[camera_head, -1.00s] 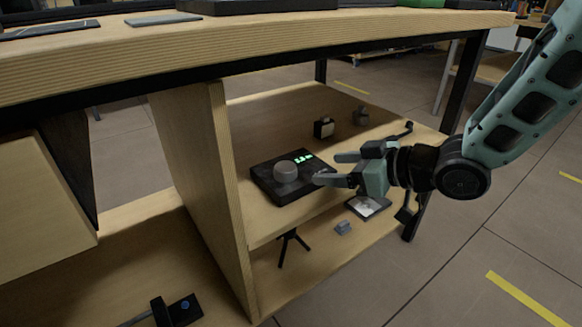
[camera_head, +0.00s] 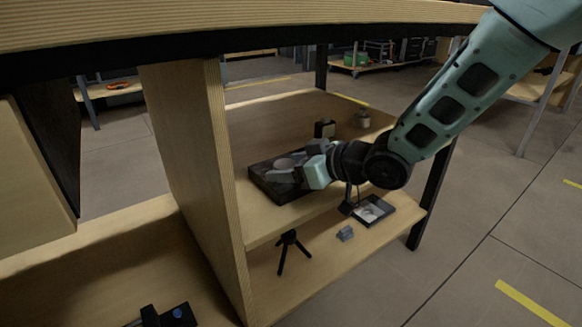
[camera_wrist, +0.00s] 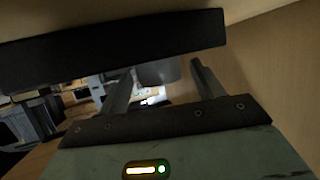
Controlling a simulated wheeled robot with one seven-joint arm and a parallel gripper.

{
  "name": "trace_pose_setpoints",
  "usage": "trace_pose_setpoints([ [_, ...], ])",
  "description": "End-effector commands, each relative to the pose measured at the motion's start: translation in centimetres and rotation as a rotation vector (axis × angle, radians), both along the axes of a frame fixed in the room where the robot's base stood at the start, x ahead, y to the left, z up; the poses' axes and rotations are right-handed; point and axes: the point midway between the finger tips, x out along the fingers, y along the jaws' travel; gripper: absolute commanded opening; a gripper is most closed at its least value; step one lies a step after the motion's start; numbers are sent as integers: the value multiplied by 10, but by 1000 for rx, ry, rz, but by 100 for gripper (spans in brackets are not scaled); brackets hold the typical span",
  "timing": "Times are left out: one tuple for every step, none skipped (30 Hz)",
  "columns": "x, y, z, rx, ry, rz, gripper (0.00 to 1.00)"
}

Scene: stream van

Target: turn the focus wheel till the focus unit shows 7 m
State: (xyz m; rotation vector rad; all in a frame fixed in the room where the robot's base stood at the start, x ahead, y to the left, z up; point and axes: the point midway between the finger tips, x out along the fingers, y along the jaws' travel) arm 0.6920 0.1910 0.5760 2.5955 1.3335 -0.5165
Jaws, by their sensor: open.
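The focus unit (camera_head: 262,183) is a flat black box on the upper shelf, also in the wrist view as the wide dark block (camera_wrist: 110,50). Its focus wheel (camera_head: 285,163) is a grey round knob on top, partly hidden by my gripper. My gripper (camera_head: 291,169) is low over the unit, its jaws open. In the wrist view the wheel (camera_wrist: 158,73) shows between and beyond the two fingers, with a gap at each side; I cannot tell whether either finger touches it. The unit's display is hidden now, so no reading shows.
An upright wooden panel (camera_head: 195,170) stands left of the unit, and the tabletop edge (camera_head: 200,35) runs above. A small dark block (camera_head: 324,129) and a small grey item (camera_head: 362,118) stand behind. A mini tripod (camera_head: 290,250) and a framed tray (camera_head: 372,211) are lower down.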

Motion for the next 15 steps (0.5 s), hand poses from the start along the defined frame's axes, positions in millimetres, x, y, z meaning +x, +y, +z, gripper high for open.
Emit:
trace_pose_setpoints([
  [0, 0, 0, 0, 0, 0, 64],
  [0, 0, 0, 0, 0, 0, 56],
  [0, 0, 0, 0, 0, 0, 44],
  [0, 0, 0, 0, 0, 0, 36],
  [0, 0, 0, 0, 0, 0, 28],
  [0, 0, 0, 0, 0, 0, 22],
  [0, 0, 0, 0, 0, 0, 22],
  [0, 0, 0, 0, 0, 0, 22],
  [0, 0, 0, 0, 0, 0, 22],
  [0, 0, 0, 0, 0, -1, 22],
  [0, 0, 0, 0, -1, -2, 22],
  [0, 0, 0, 0, 0, -5, 22],
  [-1, 0, -1, 1, -1, -9, 22],
  [-1, 0, -1, 0, -1, -13, 22],
  [-1, 1, -1, 0, -2, -20, 22],
])
